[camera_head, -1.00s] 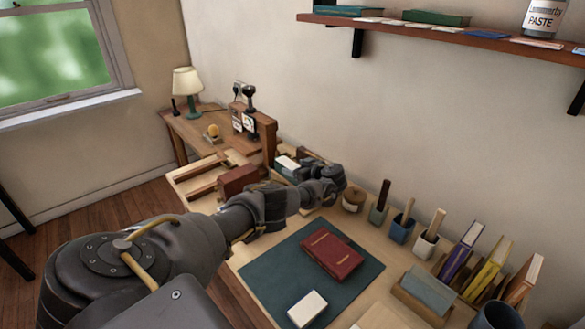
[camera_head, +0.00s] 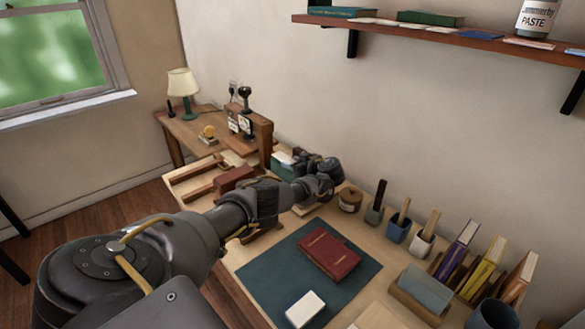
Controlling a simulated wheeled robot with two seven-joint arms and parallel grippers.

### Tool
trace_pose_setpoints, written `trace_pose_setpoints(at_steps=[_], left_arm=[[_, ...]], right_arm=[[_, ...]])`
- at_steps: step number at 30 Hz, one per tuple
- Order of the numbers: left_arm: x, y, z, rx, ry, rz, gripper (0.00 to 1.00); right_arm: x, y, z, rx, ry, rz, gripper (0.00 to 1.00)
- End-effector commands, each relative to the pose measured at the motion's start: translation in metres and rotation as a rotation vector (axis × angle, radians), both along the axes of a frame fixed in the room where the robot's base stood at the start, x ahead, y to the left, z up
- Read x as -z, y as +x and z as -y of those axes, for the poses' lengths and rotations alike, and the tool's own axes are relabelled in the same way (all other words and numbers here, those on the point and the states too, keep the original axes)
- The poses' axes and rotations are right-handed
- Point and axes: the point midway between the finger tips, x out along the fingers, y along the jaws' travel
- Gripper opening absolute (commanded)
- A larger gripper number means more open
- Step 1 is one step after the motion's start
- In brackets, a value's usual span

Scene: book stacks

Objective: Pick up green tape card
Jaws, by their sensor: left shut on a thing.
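My left arm reaches in from the lower left across the bench. Its gripper (camera_head: 303,160) is at the back of the bench, beside a dark green box-like thing with a white top (camera_head: 284,164). The fingers are small and partly hidden by the wrist. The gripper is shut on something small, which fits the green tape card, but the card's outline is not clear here. My right gripper is not in view.
A red book (camera_head: 328,254) and a white block (camera_head: 305,309) lie on a dark green mat (camera_head: 272,282). A round jar (camera_head: 350,199), brush pots and upright books line the wall side. A wall shelf (camera_head: 440,33) hangs above. A lamp (camera_head: 183,83) stands on the far-left table.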

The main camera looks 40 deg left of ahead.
Motion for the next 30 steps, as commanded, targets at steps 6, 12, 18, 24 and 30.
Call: trace_pose_setpoints(at_steps=[6, 12, 18, 24, 30], left_arm=[[-0.038, -0.019, 0.007, 0.003, 0.002, 0.002, 0.2], [-0.071, -0.045, 0.016, 0.003, 0.002, 0.002, 0.2], [-0.091, -0.079, 0.029, 0.002, -0.002, -0.004, 0.2], [-0.101, -0.105, 0.039, -0.002, -0.002, -0.006, 0.2], [-0.105, -0.119, 0.045, -0.002, -0.001, -0.003, 0.2]], right_arm=[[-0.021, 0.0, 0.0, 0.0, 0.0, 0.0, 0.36], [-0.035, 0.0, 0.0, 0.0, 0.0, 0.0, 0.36], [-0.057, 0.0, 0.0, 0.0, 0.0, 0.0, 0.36], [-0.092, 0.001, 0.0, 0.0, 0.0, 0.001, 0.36], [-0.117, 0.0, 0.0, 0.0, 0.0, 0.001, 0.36]])
